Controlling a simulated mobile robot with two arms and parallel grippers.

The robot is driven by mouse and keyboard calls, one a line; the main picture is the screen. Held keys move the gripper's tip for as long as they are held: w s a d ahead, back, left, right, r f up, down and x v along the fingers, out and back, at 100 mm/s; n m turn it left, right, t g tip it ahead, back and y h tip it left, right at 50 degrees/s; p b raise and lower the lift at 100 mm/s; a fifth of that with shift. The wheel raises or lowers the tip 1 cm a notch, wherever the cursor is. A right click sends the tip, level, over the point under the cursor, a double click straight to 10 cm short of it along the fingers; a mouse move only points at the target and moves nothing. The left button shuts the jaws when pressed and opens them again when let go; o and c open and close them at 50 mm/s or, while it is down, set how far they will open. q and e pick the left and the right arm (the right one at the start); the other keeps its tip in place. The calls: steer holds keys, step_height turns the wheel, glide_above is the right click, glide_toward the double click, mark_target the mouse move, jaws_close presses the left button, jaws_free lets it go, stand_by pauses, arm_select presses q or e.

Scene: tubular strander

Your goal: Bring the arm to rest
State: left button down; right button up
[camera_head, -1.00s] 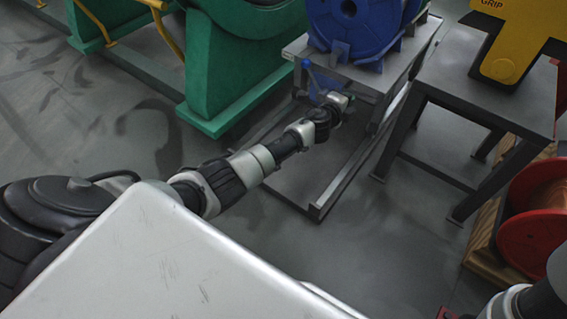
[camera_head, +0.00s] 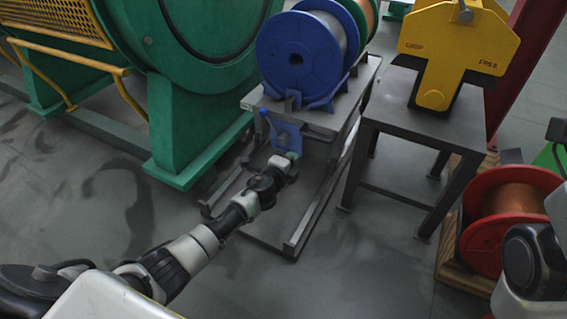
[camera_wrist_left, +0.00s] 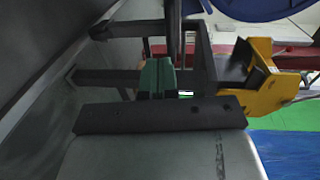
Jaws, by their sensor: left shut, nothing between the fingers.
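My left arm reaches from the lower left of the head view toward the blue spool's stand (camera_head: 350,105). My left gripper (camera_head: 292,156) is at its end, small, beside the blue part with a lever (camera_head: 284,134) on the stand's front. In the left wrist view the green fingers of my left gripper (camera_wrist_left: 157,76) are together, with nothing between them. I cannot tell whether they touch the stand. Part of my right arm shows at the right edge of the head view; its gripper is not seen.
A blue spool (camera_head: 298,52) sits on the stand. A yellow GRIP/FREE block (camera_head: 436,60) stands on a dark table (camera_head: 405,108). A red spool (camera_head: 482,245) is on a wooden pallet at right. Green machinery (camera_head: 190,120) stands at left. The floor in front is clear.

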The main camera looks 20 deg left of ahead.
arm_select(q)
steer(key=shift+s+a+r+p, duration=0.15)
steer(key=shift+s+p, duration=0.2)
steer(key=shift+s, duration=0.8)
steer(key=shift+s+a+r+p, duration=0.15)
steer(key=shift+s+p, duration=0.2)
steer(key=shift+s, duration=0.75)
